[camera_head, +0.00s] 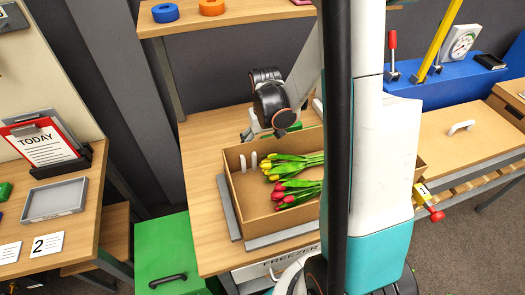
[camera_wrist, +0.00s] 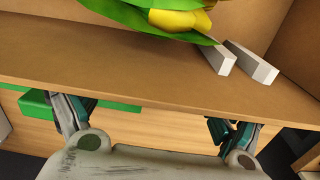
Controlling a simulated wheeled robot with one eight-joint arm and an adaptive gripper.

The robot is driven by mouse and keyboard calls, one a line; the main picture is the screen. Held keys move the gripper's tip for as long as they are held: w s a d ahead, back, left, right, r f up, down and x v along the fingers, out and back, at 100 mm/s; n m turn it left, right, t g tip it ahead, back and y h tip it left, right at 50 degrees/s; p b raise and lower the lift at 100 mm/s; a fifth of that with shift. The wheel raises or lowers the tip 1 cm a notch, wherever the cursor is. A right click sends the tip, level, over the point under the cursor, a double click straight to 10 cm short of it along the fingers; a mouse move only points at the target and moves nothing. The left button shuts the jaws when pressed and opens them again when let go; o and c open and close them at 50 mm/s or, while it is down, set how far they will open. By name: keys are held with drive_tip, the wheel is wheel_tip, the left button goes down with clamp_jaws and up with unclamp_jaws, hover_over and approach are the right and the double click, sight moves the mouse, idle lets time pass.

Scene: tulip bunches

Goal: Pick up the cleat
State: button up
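I cannot tell for sure which thing is the cleat. A green piece (camera_wrist: 120,105) lies on the wooden table just outside the box wall in the wrist view, partly hidden by my left finger. A green piece (camera_head: 294,127) also shows behind the box in the head view. Two pale bars (camera_head: 248,161) stand inside the box at its left end; they also show in the wrist view (camera_wrist: 248,62). My gripper (camera_wrist: 142,110) is open, its fingers wide apart with nothing visible between them. In the head view my gripper (camera_head: 264,135) hangs beside the box's far wall.
The cardboard box (camera_head: 237,195) holds red tulips (camera_head: 297,193) and yellow tulips (camera_head: 287,165). It stands over grey strips on the wooden table (camera_head: 205,150). A shelf (camera_head: 230,22) is above. A white handle-shaped piece (camera_head: 461,127) is on the right table. My arm hides the middle.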

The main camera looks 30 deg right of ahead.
drive_tip(key=shift+s+f, duration=0.3)
drive_tip(key=shift+f, duration=0.35)
drive_tip(key=shift+c, duration=0.6)
drive_tip(key=shift+s+d, duration=0.1)
drive_tip(key=c, duration=0.7)
drive_tip(key=shift+c, duration=0.7)
